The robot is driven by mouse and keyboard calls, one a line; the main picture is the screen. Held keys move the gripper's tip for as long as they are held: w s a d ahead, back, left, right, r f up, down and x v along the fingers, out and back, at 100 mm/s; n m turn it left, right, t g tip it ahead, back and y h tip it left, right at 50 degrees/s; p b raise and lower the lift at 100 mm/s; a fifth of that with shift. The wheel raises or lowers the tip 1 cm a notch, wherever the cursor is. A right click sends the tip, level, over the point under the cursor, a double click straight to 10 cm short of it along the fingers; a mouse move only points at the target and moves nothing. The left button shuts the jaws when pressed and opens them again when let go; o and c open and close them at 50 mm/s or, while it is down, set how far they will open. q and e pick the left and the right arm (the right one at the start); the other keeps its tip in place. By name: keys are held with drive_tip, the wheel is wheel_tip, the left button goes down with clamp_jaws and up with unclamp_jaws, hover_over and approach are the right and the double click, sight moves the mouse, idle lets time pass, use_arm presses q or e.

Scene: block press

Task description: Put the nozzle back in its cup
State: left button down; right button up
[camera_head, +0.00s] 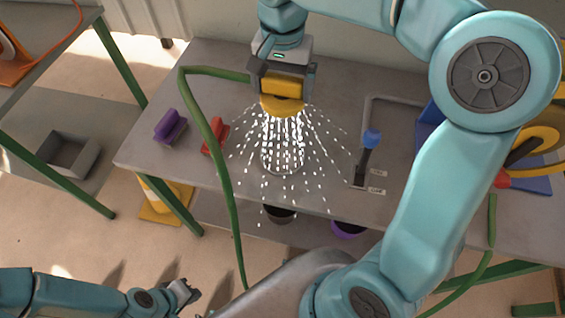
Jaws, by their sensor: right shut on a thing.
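My right gripper (283,82) is shut on the yellow nozzle (284,104) and holds it above the grey table (330,75). The nozzle points down and white drops spray from it in a wide cone. A green hose (213,150) runs left from near the nozzle, then bends down across the table. A round, pale thing stands under the spray, blurred by the drops.
A lever with a blue knob (372,138) stands on the table right of the spray. A purple block-like tool (170,127) and a red one (214,136) lie to the left. A yellow and blue object stands at right, partly behind my right arm.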

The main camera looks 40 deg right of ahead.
drive_tip(key=shift+w+f+b, duration=0.15)
drive_tip(key=shift+f+b, duration=0.25)
drive_tip(key=shift+f, duration=0.9)
wheel_tip(320, 180, down, 14)
drive_tip(key=shift+b, duration=0.55)
wheel_tip(320, 180, down, 5)
drive_tip(key=shift+f, duration=0.1)
use_arm(q)
wheel_tip(320, 180, down, 3)
use_arm(e)
drive_tip(key=shift+b, duration=0.3)
drive_tip(key=o, duration=1)
use_arm(q)
drive_tip(key=shift+f, duration=0.15)
